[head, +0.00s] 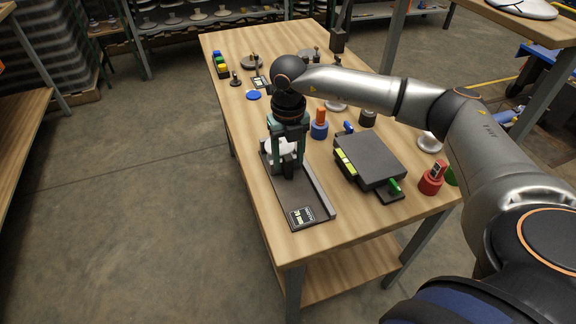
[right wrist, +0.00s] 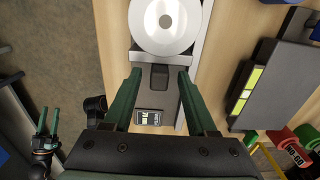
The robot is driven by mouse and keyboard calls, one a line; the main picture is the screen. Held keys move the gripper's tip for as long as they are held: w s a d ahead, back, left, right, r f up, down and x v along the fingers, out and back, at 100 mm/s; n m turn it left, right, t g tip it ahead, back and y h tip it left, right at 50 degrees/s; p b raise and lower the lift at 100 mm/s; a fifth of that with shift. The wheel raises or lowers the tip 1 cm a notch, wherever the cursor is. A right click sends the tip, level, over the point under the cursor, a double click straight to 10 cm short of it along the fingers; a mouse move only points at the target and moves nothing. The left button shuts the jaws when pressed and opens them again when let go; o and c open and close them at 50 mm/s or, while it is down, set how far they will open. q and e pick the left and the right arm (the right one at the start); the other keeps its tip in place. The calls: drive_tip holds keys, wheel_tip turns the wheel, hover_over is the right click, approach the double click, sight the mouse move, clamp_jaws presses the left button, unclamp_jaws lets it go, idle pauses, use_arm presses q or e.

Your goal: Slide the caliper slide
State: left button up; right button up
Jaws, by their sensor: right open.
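The caliper (head: 288,205) lies on the wooden table, a long dark base with a raised rail on its right side and a display label near its front end. A white disc (right wrist: 168,22) lies on its far part; in the head view it is partly behind my gripper. The dark caliper slide block (right wrist: 159,78) shows near the disc in the right wrist view. My right gripper (head: 288,166) points down over the caliper. Its green fingers are apart, one on each side of the block, with gaps visible. My left gripper (right wrist: 49,122) shows small in the right wrist view, fingers apart and empty.
A dark flat box (head: 369,158) with a green-handled tool stands right of the caliper. A blue holder with an orange top (head: 319,125) and a red tagged cylinder (head: 432,178) are nearby. A blue disc (head: 253,95) lies farther back. The front table strip is clear.

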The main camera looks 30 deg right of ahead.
sight(288, 167)
drive_tip(key=shift+f, duration=1.85)
clamp_jaws()
